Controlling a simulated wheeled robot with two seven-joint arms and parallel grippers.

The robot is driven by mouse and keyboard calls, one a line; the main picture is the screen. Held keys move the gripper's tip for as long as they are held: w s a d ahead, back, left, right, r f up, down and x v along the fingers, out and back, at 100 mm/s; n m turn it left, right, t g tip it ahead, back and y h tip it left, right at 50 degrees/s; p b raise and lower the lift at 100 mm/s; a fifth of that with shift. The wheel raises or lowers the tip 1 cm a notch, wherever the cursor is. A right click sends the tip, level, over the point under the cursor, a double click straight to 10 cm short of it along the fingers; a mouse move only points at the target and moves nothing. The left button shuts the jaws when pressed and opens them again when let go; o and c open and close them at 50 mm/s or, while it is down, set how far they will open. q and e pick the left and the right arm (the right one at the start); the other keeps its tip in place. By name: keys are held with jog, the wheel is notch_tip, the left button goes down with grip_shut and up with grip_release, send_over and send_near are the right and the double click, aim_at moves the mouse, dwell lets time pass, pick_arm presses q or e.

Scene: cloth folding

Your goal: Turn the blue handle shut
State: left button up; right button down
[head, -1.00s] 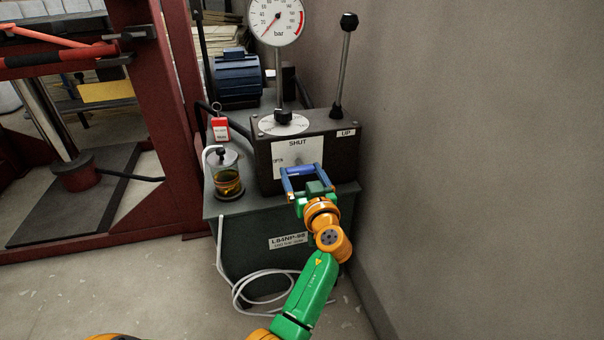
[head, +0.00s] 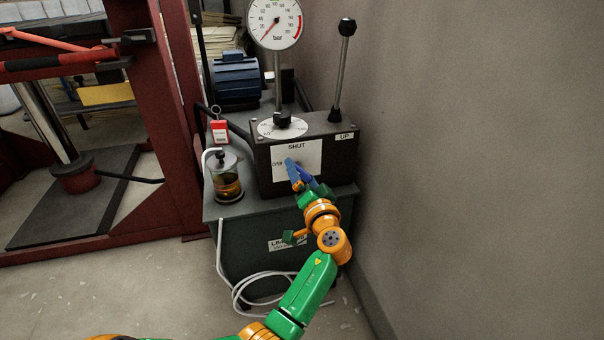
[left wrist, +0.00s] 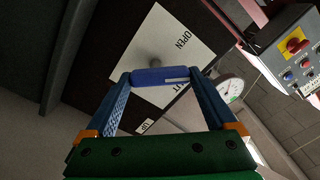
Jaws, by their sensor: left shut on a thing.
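The blue handle (head: 305,175) is on the front of the dark valve block, before a white label (head: 284,158) with SHUT at its top and OPEN at its left. The handle slants down to the right in the head view. My left gripper (head: 308,179) is shut on it. In the left wrist view the handle (left wrist: 160,76) spans between the two fingertips, one at each end, and a grey stem shows behind it. My right gripper is out of view.
A gauge (head: 274,22) and a black-knobbed lever (head: 343,60) rise from the block (head: 340,160). An oil jar (head: 226,182) and a red tag (head: 220,130) are at its left. A bare wall (head: 470,170) is close at right. A white hose (head: 245,292) lies coiled on the floor.

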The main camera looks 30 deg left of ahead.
pick_arm(q)
jog(key=shift+m+p, duration=0.3)
jog(key=shift+m, duration=0.7)
jog(key=m+p, duration=0.1)
jog(key=m, duration=0.2)
jog(key=shift+d, duration=0.1)
jog(key=shift+w+m+p, duration=0.1)
jog(key=shift+m+p, duration=0.5)
jog(key=shift+m, duration=1.1)
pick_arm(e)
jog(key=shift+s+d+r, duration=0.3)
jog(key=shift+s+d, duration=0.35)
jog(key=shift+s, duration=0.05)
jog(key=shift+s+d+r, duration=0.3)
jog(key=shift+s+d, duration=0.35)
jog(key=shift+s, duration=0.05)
pick_arm(q)
jog(key=shift+f, duration=0.1)
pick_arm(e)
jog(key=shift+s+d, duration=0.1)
pick_arm(q)
jog(key=o, duration=1.1)
jog(key=shift+c, duration=0.2)
jog(key=p+v, duration=0.1)
jog(key=v, duration=0.6)
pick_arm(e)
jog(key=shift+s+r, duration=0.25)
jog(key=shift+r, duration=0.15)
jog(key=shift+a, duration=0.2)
